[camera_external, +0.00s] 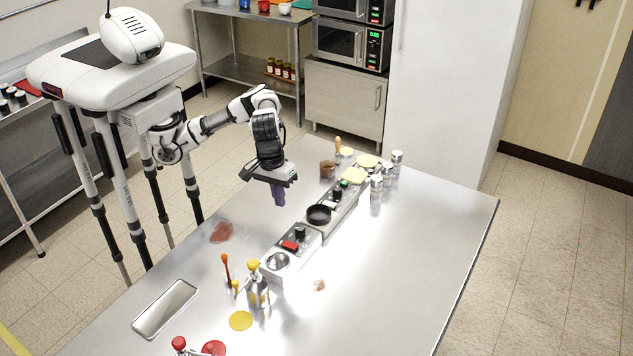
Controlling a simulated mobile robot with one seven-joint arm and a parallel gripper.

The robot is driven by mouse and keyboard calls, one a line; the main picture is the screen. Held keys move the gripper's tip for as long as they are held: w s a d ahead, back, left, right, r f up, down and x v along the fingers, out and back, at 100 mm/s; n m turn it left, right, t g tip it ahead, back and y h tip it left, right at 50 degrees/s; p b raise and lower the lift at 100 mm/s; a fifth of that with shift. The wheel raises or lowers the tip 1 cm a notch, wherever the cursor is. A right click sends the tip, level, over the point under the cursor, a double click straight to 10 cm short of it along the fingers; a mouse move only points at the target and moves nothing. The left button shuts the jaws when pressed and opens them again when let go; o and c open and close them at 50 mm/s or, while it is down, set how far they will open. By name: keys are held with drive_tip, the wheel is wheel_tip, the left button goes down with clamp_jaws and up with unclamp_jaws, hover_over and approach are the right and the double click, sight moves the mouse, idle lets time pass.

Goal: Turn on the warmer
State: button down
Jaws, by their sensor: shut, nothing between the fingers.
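A low metal appliance (312,240) stands on the steel table, with a round metal well (277,262), a red switch (290,245) and a black knob (300,232) on top. I take it to be the warmer; whether it is on cannot be told. Behind it is a second low unit (345,208) with a small black pan (319,214) and a black knob (337,193). My gripper (279,203) points down, shut and empty. It hangs in the air, in the picture left of the pan and above the red switch, apart from both units.
A yellow-topped dispenser (257,290) and an orange-handled utensil (226,270) stand near the warmer's front. Metal shakers (376,186) stand right of the rear unit. A brown patty (221,232) lies at left. The table's right side (430,235) is clear.

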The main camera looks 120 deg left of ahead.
drive_tip(key=w+a+f+n+h+b, duration=0.1)
drive_tip(key=a+n+h, duration=0.3)
drive_tip(key=n, duration=1.3)
drive_tip(key=w+a+f+n+h+b, duration=0.1)
drive_tip(key=a+n+h+b, duration=0.3)
drive_tip(key=n, duration=1.4)
drive_tip(key=shift+a+f+h, duration=0.35)
drive_tip(key=shift+a+h, duration=0.15)
drive_tip(key=shift+h, duration=0.1)
